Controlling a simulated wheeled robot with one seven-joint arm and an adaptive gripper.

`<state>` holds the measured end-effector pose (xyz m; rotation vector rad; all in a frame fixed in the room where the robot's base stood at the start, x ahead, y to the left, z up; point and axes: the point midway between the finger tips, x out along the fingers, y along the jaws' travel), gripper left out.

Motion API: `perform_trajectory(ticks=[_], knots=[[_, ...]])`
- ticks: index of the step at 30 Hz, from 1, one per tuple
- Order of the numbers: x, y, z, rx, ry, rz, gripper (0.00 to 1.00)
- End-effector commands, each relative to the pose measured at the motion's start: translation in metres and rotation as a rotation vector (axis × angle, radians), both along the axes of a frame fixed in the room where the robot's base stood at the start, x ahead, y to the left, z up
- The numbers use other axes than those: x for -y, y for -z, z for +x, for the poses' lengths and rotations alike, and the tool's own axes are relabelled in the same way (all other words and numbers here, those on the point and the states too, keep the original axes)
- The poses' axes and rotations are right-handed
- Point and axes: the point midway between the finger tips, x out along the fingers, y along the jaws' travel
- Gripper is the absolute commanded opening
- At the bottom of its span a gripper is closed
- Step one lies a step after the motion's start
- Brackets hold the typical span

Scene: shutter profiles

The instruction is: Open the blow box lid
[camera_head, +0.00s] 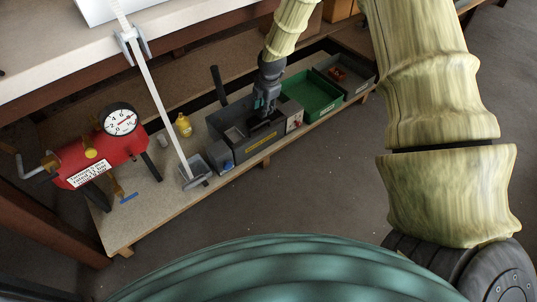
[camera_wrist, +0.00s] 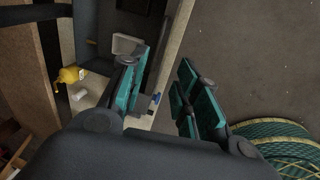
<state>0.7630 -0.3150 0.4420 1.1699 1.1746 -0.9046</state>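The blow box appears to be the grey box (camera_head: 242,156) with a yellow label strip on its front, on the low bench. A dark lever stands up behind its left end. My gripper (camera_head: 264,107) points down over the middle of this box; contact with the lid is not clear. In the wrist view my gripper (camera_wrist: 166,95) shows two teal fingers spread apart, with a dark edge and the pale bench border visible between them. I see nothing held. The gripper hides part of the box top, so the lid's position cannot be told.
A green bin (camera_head: 312,97) and a grey bin (camera_head: 352,78) stand right of the box. A red tank with a gauge (camera_head: 100,158), a yellow bottle (camera_head: 183,125) and a slanted pale post (camera_head: 160,100) are to the left. Open floor (camera_head: 330,170) lies in front.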

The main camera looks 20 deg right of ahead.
Motion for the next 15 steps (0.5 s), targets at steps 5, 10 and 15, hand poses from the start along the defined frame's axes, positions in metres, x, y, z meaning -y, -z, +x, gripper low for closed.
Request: perform_trajectory(ticks=[5,10,15], knots=[[-0.014,0.003,-0.024,-0.023,0.085,0.033,0.32],[-0.025,0.007,-0.045,-0.042,0.177,0.064,0.32],[-0.036,0.01,-0.068,-0.061,0.27,0.093,0.32]])
